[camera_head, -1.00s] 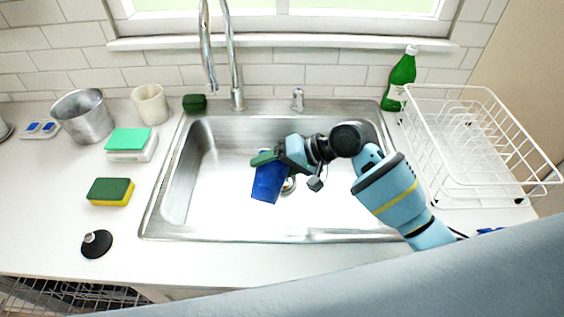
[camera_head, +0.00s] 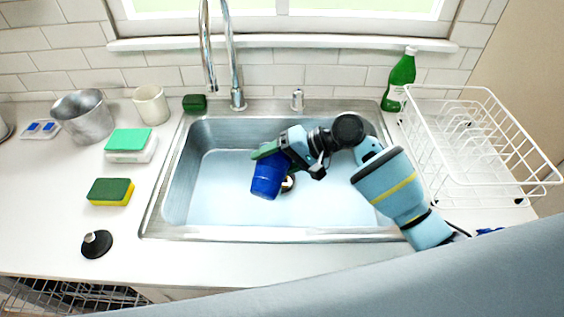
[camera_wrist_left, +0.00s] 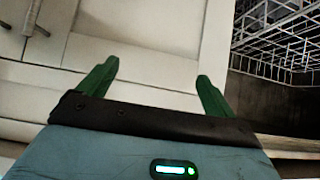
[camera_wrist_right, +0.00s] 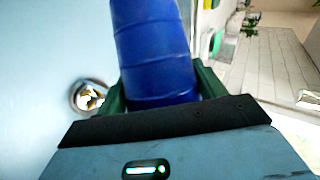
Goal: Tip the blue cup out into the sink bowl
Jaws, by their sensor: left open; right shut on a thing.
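The blue cup (camera_head: 268,178) is held tilted above the sink bowl (camera_head: 222,205), left of the drain (camera_head: 288,184). My right gripper (camera_head: 273,157) is shut on the cup, with green fingers on its sides. In the right wrist view the cup (camera_wrist_right: 157,45) fills the space between the fingers and its far end is cut off. The drain (camera_wrist_right: 88,96) there shows small pale and yellowish shapes. The cup's inside is hidden. My left gripper (camera_wrist_left: 155,85) is open and empty in front of white cabinet doors, outside the head view.
A tall faucet (camera_head: 230,65) stands behind the sink. A white dish rack (camera_head: 470,150) and green bottle (camera_head: 400,78) are on the right. A metal bucket (camera_head: 84,118), cream cup (camera_head: 151,105), sponge (camera_head: 110,191) and black-based stopper (camera_head: 96,244) are on the left counter.

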